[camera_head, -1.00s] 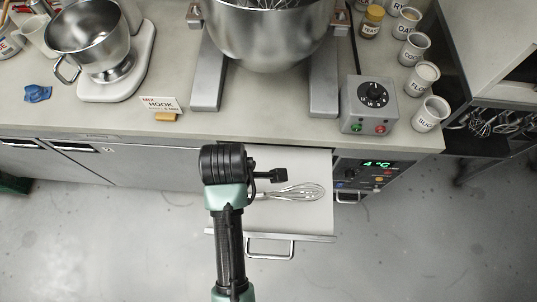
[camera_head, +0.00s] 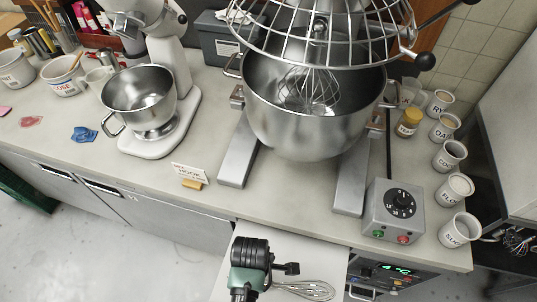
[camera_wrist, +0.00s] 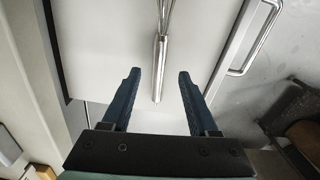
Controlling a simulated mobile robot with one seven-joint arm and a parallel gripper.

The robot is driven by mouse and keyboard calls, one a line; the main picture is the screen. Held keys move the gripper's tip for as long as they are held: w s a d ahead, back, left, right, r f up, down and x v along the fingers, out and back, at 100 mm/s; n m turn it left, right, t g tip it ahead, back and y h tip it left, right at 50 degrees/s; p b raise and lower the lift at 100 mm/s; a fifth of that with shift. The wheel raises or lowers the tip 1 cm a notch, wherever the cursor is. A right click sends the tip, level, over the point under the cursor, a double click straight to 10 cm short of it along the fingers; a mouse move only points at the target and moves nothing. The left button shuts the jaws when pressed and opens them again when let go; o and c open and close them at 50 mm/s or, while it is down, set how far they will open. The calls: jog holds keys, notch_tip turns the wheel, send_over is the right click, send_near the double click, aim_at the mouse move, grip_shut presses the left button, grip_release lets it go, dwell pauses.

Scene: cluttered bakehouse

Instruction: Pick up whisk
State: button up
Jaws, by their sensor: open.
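The whisk (camera_head: 310,289) lies in an open, pale drawer (camera_head: 306,257) below the counter in the head view. Its wire loops point right and my gripper hides part of its handle. My gripper (camera_wrist: 158,72) is open and empty, with one dark finger on each side of the handle's line. The head view shows my gripper (camera_head: 287,268) over the drawer, its fingers hard to make out.
The drawer's bar handle (camera_wrist: 257,40) is at its front edge. Above it, the counter (camera_head: 290,205) holds a large mixer bowl (camera_head: 310,130), a dial control box (camera_head: 392,208), a smaller mixer bowl (camera_head: 140,95) and several labelled jars (camera_head: 460,229) on the right.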

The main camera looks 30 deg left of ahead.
aim_at(266, 281)
notch_tip(266, 281, down, 4)
jog(key=shift+a, duration=0.15)
grip_shut()
dwell(0.3)
